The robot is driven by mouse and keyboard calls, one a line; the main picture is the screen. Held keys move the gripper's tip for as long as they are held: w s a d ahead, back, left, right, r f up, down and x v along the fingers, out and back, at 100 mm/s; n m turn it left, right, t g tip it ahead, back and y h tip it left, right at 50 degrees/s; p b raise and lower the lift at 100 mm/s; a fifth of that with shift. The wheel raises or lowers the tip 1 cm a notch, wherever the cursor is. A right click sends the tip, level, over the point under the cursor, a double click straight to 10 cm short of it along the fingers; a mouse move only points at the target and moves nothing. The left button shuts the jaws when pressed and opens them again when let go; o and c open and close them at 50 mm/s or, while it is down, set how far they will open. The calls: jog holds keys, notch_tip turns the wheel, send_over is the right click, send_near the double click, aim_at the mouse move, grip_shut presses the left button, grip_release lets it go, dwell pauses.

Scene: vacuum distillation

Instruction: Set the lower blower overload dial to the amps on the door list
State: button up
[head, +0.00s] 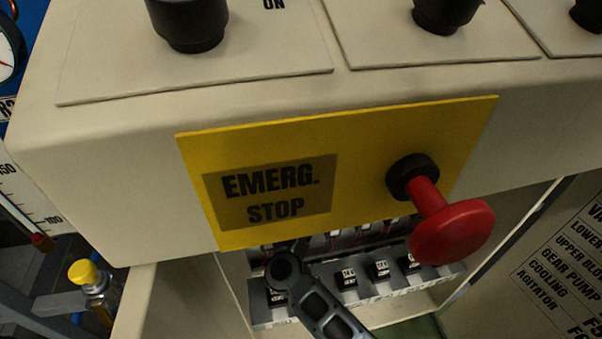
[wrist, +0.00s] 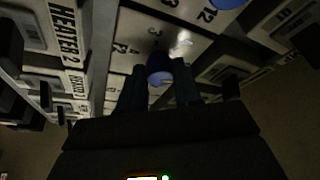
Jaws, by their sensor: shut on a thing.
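In the wrist view my gripper (wrist: 160,82) is shut on a small blue dial (wrist: 159,68) on a pale relay face. Printed scale numbers show around the dial, dim and partly glared. The relay's name is not readable, so I cannot tell whether it is the lower blower's. The door list (head: 565,265) is at the right edge in the head view, with rows such as LOWER, UPPER BLO, GEAR PUMP, COOLING and AGITATOR. The amps are not readable there; the list is cut off by the frame. My gripper is not discernible in the head view.
A yellow EMERG. STOP plate (head: 340,150) with a red mushroom button (head: 452,232) overhangs the open cabinet. Below it is a row of labelled devices (head: 380,270). Another blue dial (wrist: 228,3) and a HEATER 2 label (wrist: 65,35) are close by in the wrist view.

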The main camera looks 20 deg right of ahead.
jog(key=shift+m, duration=0.3)
jog(key=o, duration=1)
jog(key=shift+o, duration=0.2)
jog(key=v, duration=0.7)
jog(key=shift+s+a, duration=0.25)
jog(key=shift+s, duration=0.05)
